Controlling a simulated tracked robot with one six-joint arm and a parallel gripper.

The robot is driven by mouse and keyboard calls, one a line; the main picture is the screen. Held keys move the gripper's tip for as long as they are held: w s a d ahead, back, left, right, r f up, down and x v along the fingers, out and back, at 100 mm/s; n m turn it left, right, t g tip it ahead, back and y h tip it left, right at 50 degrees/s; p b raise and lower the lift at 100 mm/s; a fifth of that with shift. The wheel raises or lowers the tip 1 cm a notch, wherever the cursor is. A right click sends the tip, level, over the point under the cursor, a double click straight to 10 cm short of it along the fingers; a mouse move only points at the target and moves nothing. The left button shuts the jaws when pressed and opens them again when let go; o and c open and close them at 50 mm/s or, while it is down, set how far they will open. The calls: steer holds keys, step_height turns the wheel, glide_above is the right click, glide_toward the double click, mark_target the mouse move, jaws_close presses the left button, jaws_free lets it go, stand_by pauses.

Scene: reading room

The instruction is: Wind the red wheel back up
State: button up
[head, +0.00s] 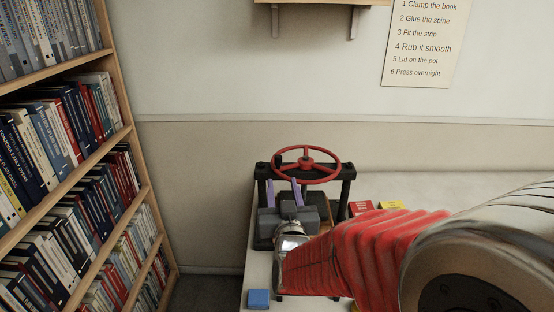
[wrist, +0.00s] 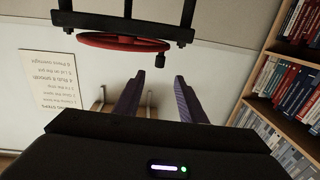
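The red wheel (head: 307,164) sits level on top of a black press frame (head: 345,188) on the table in the head view. In the wrist view the red wheel (wrist: 110,41) appears upside down, with a small dark knob (wrist: 161,60) at its rim. My gripper (head: 283,187) is in front of the press, its two purple fingers pointing up, apart, just below the wheel. In the wrist view the fingers of my gripper (wrist: 158,85) stand apart with nothing between them. The knob lies just beyond the fingertips, not between them. My arm hides the lower part of the press.
A blue block (head: 258,298) lies at the table's front left edge. A red book (head: 360,208) and a yellow item (head: 391,205) lie right of the press. A bookshelf (head: 130,130) stands at the left. A wall shelf (head: 318,3) and a written notice (head: 424,40) are above.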

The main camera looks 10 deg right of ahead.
mark_target(279, 162)
steer(key=w, duration=0.4)
steer(key=w+d, duration=0.1)
steer(key=w, duration=0.8)
steer(key=shift+w+d, duration=0.3)
steer(key=shift+w, duration=0.05)
steer(key=shift+c, duration=0.6)
jaws_close()
steer(key=shift+d, duration=0.1)
